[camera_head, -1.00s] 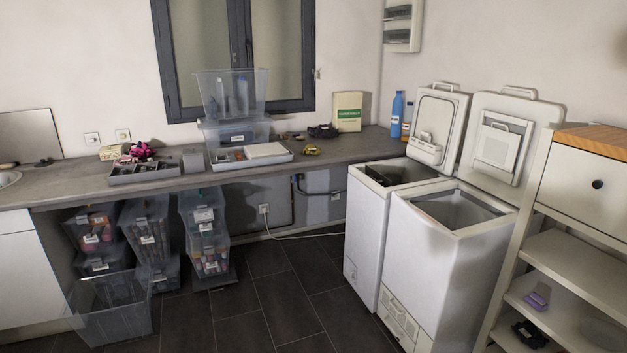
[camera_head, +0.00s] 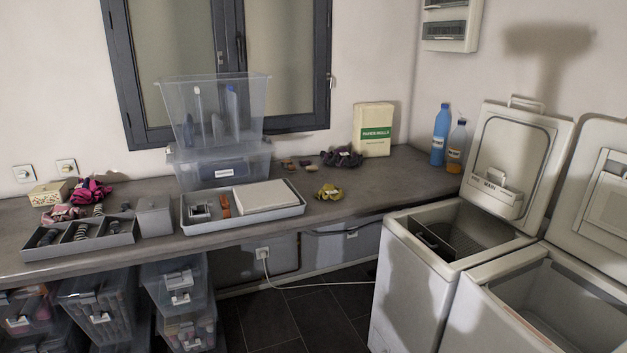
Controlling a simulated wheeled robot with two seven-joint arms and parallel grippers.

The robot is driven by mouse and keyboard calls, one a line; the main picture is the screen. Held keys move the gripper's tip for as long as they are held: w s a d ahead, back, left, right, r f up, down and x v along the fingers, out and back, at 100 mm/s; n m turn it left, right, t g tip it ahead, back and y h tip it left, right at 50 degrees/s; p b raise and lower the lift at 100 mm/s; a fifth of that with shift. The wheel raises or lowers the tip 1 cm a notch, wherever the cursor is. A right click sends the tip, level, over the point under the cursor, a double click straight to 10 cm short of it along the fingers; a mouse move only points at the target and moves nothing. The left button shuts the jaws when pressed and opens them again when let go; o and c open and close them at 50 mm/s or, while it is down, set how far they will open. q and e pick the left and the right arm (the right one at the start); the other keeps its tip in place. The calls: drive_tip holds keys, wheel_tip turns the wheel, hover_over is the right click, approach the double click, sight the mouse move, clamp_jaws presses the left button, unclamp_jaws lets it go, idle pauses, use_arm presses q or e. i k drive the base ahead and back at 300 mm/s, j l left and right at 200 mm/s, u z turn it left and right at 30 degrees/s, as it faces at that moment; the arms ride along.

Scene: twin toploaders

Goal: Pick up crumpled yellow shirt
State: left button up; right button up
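A small crumpled yellow cloth (camera_head: 328,192), which looks like the yellow shirt, lies on the grey counter (camera_head: 365,194). It is right of the white tray and well left of the open washers. Neither of my grippers shows in the head view.
A white tray (camera_head: 243,206), a divided grey tray (camera_head: 78,238) and stacked clear bins (camera_head: 215,125) stand left of the cloth. A dark crumpled cloth (camera_head: 342,157) and a paper-rolls box (camera_head: 374,129) are behind it. Two open toploaders (camera_head: 424,288) stand at right. Dark floor is free below.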

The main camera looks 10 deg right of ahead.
sight(328, 191)
drive_tip(key=i+z, duration=0.15)
drive_tip(key=i, duration=0.65)
drive_tip(key=i+z, duration=0.2)
drive_tip(key=i, duration=0.55)
drive_tip(key=i+j+z, duration=0.15)
drive_tip(key=i, duration=0.65)
drive_tip(key=j+u, duration=0.15)
drive_tip(key=u, duration=0.25)
drive_tip(key=j+u, duration=0.15)
drive_tip(key=u, duration=0.3)
drive_tip(key=i, duration=0.05)
